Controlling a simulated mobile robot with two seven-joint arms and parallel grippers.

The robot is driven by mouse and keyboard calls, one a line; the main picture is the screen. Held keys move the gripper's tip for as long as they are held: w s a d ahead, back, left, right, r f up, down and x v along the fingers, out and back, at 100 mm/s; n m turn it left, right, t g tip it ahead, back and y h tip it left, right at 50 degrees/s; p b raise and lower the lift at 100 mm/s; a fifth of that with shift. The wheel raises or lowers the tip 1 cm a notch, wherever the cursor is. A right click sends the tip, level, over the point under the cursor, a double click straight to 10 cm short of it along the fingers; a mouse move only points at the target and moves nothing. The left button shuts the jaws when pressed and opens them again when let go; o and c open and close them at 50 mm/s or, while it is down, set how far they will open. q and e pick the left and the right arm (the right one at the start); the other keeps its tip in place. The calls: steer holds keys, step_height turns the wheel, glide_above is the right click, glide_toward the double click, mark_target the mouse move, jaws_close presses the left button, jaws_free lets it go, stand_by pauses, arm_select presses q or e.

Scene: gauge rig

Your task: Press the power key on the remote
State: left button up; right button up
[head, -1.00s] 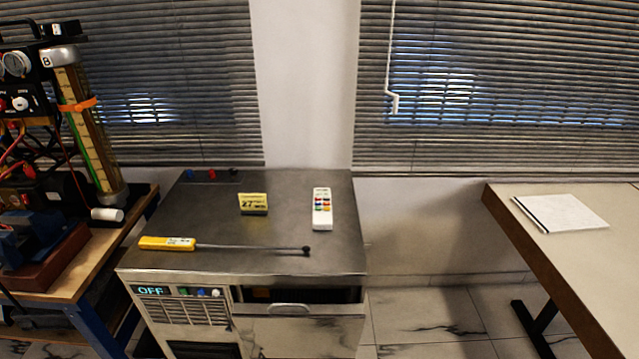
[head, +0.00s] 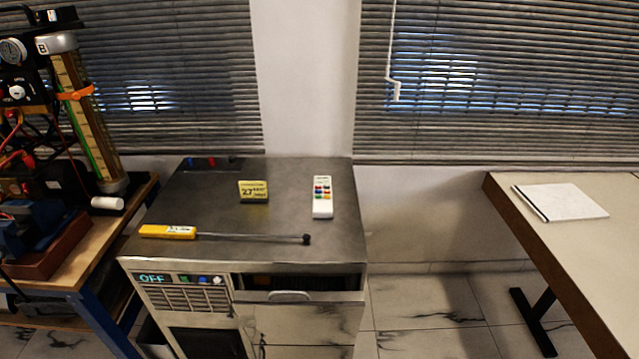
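The white remote (head: 322,198) with several coloured keys lies on the right part of the metal cabinet's top (head: 270,223), its long side pointing away from me. Its keys are too small to tell which one is the power key. Neither of my grippers shows in the head view.
A yellow sign reading 27 (head: 254,191) stands left of the remote. A yellow-handled probe (head: 168,232) lies along the front of the cabinet top. A gauge rig (head: 85,110) stands on the left bench. A notebook (head: 562,202) lies on the right table (head: 606,262).

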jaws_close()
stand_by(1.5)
